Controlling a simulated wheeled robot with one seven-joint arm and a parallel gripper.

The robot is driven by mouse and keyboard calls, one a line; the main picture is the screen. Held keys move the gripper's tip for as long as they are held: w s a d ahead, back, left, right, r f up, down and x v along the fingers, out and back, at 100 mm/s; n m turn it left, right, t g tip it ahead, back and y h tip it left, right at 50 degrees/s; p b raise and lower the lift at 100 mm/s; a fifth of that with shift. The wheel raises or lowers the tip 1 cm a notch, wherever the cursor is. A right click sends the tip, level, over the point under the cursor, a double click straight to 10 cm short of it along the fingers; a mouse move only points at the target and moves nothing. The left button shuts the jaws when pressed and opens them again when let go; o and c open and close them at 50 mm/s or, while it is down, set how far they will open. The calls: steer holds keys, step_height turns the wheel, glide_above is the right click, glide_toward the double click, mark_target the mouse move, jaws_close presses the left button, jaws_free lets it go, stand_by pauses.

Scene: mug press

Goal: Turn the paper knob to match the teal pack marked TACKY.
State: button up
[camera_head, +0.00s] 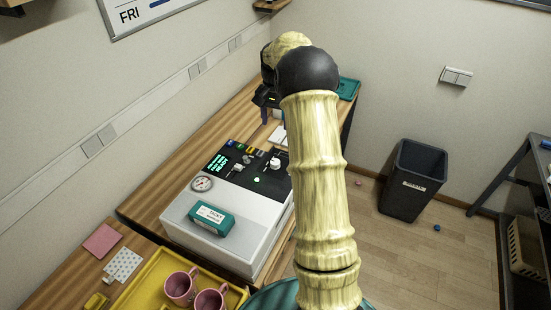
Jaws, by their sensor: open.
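The teal pack (211,218) with a white label lies on the light front part of the press (250,232). Its label appears to read TACKY. The black control panel (225,178) carries a round white knob (275,165) at its right and smaller silver knobs (237,168) near its middle. The lettering at the knobs is too small to read, so I cannot tell which is the paper knob or where it points. My gripper (274,114) is open over the bench behind the press, apart from the panel. My arm partly hides it.
A round gauge (203,184) and a green display (217,161) sit on the panel's left. Pink mugs (180,287) stand in a yellow tray (150,277) in front. A black bin (412,180) stands on the floor at right. My arm hides the press's right edge.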

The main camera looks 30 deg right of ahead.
mark_target(275, 161)
steer(key=shift+f, duration=0.15)
step_height(275, 161, down, 17)
steer(key=p, duration=0.4)
steer(key=shift+f+p, duration=0.1)
steer(key=shift+p, duration=0.3)
steer(key=c, duration=1)
steer(key=shift+n+b, duration=0.4)
steer(key=n+b, duration=0.2)
steer(key=n, duration=0.2)
steer(key=shift+b, duration=0.35)
steer(key=n+b, duration=0.1)
steer(key=n, duration=0.4)
steer(key=shift+w, duration=0.1)
